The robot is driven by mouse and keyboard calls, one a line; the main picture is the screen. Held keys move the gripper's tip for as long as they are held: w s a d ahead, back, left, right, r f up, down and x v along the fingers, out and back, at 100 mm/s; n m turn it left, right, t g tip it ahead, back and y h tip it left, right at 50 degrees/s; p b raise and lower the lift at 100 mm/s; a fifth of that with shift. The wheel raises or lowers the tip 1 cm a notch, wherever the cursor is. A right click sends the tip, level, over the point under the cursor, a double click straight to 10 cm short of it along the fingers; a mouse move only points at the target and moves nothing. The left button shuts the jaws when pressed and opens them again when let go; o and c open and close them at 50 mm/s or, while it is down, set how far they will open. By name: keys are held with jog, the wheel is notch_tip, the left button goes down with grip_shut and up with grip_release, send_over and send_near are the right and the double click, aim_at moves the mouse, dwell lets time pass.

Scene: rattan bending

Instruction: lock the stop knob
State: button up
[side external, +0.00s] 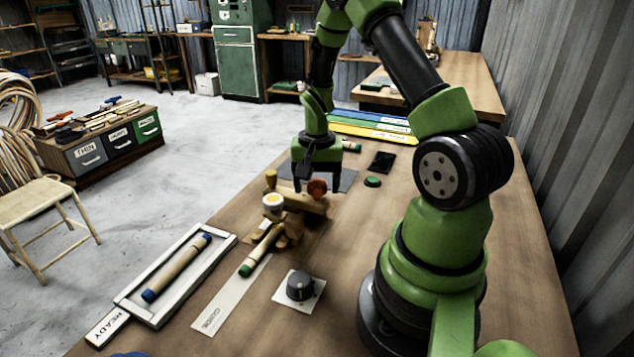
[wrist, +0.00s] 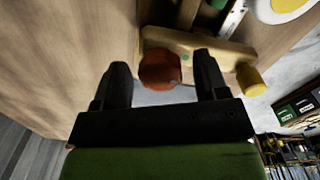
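A round red knob (side external: 317,187) sits on the wooden bending jig (side external: 296,203), and no lettering shows on it. In the wrist view the red knob (wrist: 160,71) lies between the two black fingers of my gripper (wrist: 161,60), with gaps on both sides. My gripper (side external: 304,184) is open, pointing down at the knob's end of the jig. The knob's underside and its contact with the jig are hard to make out. A rod with a green end (side external: 260,252) rests at the jig's front.
A black dial (side external: 300,287) on a white plate stands in front. A white tray (side external: 183,307) holding a blue-ended rod lies at left. A yellow-topped white disc (side external: 272,202) and a yellow peg (side external: 271,177) stand beside the knob. A green button (side external: 372,181) is at right.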

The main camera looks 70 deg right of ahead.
aim_at(317, 185)
notch_tip(317, 185, up, 10)
dwell(0.7)
jog(key=s+a+r+n+t+y, duration=0.1)
jog(key=s+a+r+n+t, duration=0.2)
jog(key=a+r, duration=0.4)
jog(key=s+a+r+n+t+y, duration=0.1)
jog(key=s+a+r+n+t, duration=0.3)
jog(key=a, duration=0.9)
notch_tip(317, 185, up, 4)
jog(key=s+n, duration=0.2)
jog(key=shift+f+n, duration=0.25)
jog(key=shift+n, duration=0.05)
